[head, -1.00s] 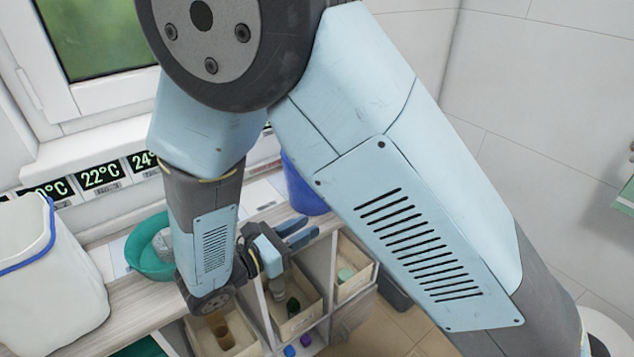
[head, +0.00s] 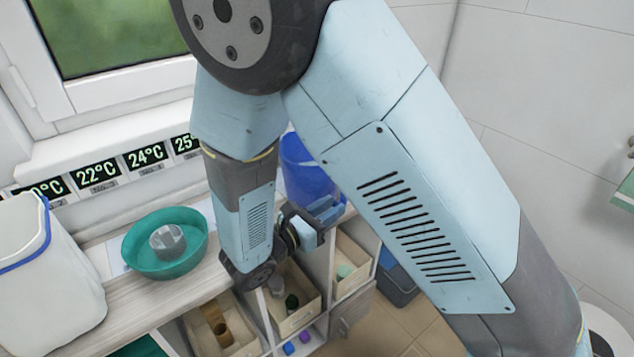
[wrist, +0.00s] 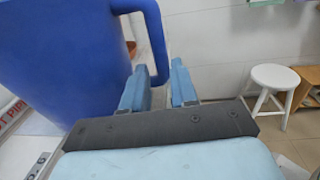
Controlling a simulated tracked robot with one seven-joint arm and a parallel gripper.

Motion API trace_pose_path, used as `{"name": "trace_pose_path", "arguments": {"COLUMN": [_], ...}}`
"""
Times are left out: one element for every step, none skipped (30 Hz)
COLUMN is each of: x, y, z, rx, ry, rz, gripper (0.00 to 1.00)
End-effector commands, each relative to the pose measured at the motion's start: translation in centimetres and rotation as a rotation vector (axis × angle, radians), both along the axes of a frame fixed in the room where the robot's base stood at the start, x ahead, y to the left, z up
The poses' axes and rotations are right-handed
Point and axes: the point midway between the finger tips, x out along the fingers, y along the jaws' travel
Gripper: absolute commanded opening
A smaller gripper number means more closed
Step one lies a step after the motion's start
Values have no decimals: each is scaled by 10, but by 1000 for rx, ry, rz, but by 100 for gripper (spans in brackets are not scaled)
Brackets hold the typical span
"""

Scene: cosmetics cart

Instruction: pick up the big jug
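The big jug is blue and stands at the right end of the counter in the head view (head: 305,170), partly hidden by my arm. In the wrist view the jug (wrist: 65,60) fills the left side, with its loop handle (wrist: 157,42) on its right. My gripper (wrist: 159,72) is open, with one finger on each side of the handle's lower part. I cannot tell whether either finger touches it. In the head view my gripper (head: 328,208) is beside the jug's lower right side.
A teal bowl (head: 140,262) with a metal cup (head: 167,240) stands on the counter (head: 115,318). A white bin with a blue rim (head: 45,285) is at the left. Bins with small items sit on shelves below. In the wrist view a white stool (wrist: 275,76) stands at the right.

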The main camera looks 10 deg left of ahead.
Motion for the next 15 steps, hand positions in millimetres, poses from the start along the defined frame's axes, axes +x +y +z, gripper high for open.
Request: {"name": "trace_pose_path", "arguments": {"x": [4, 7, 12, 15, 18, 23, 26, 28, 31, 32, 33, 34, 34, 34, 34], "y": [-5, -7, -11, -14, -17, -20, -22, -23, -25, -26, -27, -27, -27, -27, -27], "z": [0, 0, -1, -1, -1, -1, -1, -1, -1, -1, -1, -1, -1, -1, -1], "rx": [-1, -1, -1, -1, -1, 0, 1, 1, 0, 0, 0, 0, 1, 1, 1], "ry": [1, 1, 1, 1, 0, 0, 1, 1, 0, 0, 0, 0, 1, 1, 1], "rz": [-3, -3, -3, -3, -4, -4, -3, -2, -2, -2, -2, -2, -1, -1, -1], "gripper": [28, 28, 28, 28, 28, 28, 28, 28, 28, 28, 28, 28, 28, 28, 28]}}
